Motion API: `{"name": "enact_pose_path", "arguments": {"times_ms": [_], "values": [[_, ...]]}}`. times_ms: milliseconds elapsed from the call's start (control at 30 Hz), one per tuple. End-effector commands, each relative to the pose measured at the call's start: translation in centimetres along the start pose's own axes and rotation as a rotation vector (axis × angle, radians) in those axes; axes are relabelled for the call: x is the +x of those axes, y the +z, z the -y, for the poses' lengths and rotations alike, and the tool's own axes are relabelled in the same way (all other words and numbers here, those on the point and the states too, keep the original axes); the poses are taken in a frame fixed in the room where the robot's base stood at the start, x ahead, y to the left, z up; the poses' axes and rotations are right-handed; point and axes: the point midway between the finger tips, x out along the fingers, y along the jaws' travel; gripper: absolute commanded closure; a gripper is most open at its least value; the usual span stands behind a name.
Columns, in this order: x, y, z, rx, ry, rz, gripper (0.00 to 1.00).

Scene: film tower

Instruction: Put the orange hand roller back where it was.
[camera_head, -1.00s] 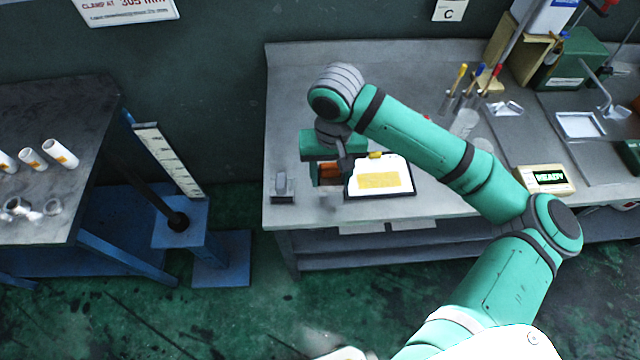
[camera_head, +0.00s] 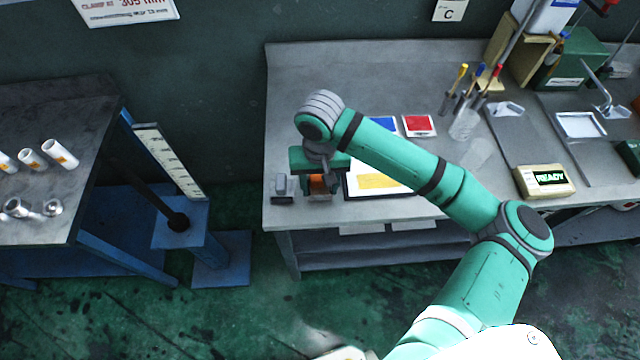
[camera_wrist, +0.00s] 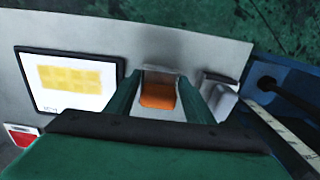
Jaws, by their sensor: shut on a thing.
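The orange hand roller (camera_wrist: 158,92) is between the two green fingers of my gripper (camera_wrist: 160,103) in the wrist view. In the head view the orange of the roller (camera_head: 319,186) shows just below my gripper (camera_head: 318,182), near the front left corner of the grey bench (camera_head: 285,95). My gripper is shut on the roller. The fingers and palm hide part of the roller, and I cannot tell whether it touches the bench top.
A white sheet with a yellow patch in a dark frame (camera_wrist: 68,80) lies beside my gripper. A small grey block-like item (camera_head: 283,187) stands close on its left. Red (camera_head: 418,125) and blue (camera_head: 383,124) pads lie behind. The bench's front edge is near.

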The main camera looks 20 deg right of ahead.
Motion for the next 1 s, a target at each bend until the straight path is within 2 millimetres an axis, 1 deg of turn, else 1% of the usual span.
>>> {"name": "enact_pose_path", "arguments": {"times_ms": [33, 67, 100, 367, 467, 567, 667, 900, 1000], "values": [[0.0, 0.0, 0.0, 0.0, 0.0, 0.0, 0.45], [0.0, 0.0, 0.0, 0.0, 0.0, 0.0, 0.38], [0.0, 0.0, 0.0, 0.0, 0.0, 0.0, 0.33], [0.0, 0.0, 0.0, 0.0, 0.0, 0.0, 0.33], [-0.4, 0.0, 0.0, 0.0, 0.0, 0.0, 0.33], [-1.4, -0.1, 0.0, 0.0, 0.0, -0.002, 0.33], [-3.1, -0.1, 0.0, 0.0, 0.001, -0.003, 0.33], [-8.0, -0.1, 0.0, -0.001, 0.002, -0.003, 0.33], [-9.7, -0.1, 0.0, -0.002, 0.001, -0.002, 0.33]]}}
